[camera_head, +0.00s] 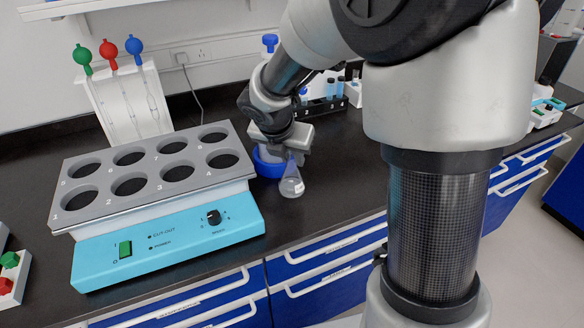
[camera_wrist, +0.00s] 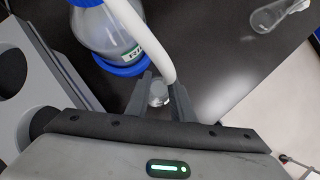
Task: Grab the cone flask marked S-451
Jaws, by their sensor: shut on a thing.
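A clear cone flask (camera_head: 291,183) hangs below my gripper (camera_head: 297,152), close to the bench front, in the head view. My gripper is shut on the flask's neck. In the wrist view, the round top of the flask (camera_wrist: 158,94) shows between the fingers of my gripper (camera_wrist: 161,100); its body is mostly hidden there. No S-451 marking can be read on it. Another clear cone-shaped flask (camera_wrist: 275,13) shows at the upper right of the wrist view, and its marking cannot be read either.
A labelled bottle with a blue ring (camera_wrist: 105,45) stands close beside my gripper, and a white tube (camera_wrist: 145,35) passes over it. The heating unit with several round wells (camera_head: 165,235) is to the left. A dark rack (camera_head: 325,110) stands behind.

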